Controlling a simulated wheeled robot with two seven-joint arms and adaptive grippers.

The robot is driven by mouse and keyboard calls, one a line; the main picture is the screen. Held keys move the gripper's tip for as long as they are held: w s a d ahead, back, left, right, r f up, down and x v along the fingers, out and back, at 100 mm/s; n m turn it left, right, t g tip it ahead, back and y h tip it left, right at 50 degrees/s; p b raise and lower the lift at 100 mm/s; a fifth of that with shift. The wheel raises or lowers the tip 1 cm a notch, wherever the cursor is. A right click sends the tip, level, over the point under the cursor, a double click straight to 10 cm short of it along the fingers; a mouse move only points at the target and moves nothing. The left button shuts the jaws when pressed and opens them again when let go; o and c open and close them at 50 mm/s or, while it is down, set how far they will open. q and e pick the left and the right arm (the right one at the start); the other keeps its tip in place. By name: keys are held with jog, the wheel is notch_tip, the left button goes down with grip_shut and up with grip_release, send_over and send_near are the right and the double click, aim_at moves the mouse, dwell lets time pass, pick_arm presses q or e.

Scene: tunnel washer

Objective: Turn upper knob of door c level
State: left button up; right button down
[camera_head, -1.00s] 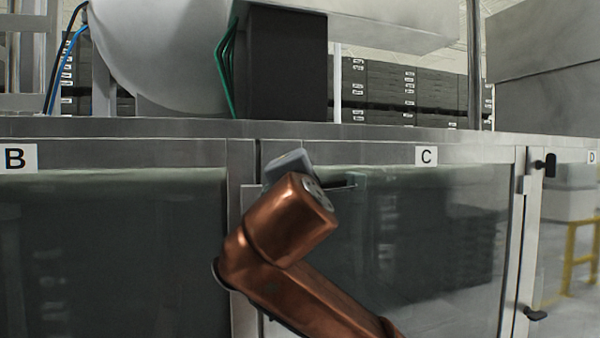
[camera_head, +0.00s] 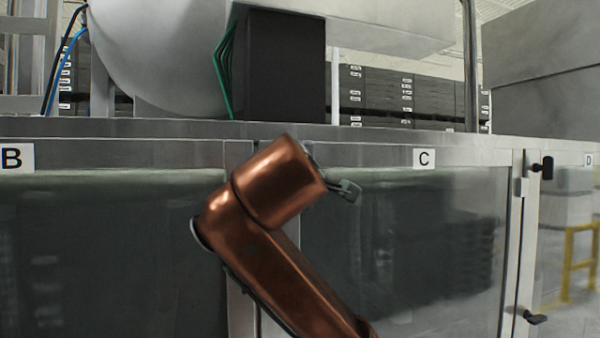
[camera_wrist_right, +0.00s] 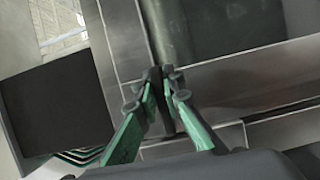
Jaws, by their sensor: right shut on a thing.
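Door C (camera_head: 400,230) is a glass panel in a metal frame, marked with a C label (camera_head: 424,158). My right arm crosses its left edge in the head view, and its wrist hides the upper knob and the fingertips there. In the right wrist view my right gripper (camera_wrist_right: 160,92) has its green-sided fingers closed around a dark, narrow knob (camera_wrist_right: 158,100) against the metal frame. The fingers cover much of the knob, so I cannot tell whether it is level. My left gripper is not in view.
Door B, with its label (camera_head: 15,158), is to the left. Door D is at the right; a black upper knob (camera_head: 547,167) and a lower knob (camera_head: 535,317) sit on the frame between C and D.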

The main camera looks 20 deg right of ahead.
jog(key=c, duration=2)
grip_release()
jog(key=shift+s+d, duration=0.15)
jog(key=shift+c, duration=0.2)
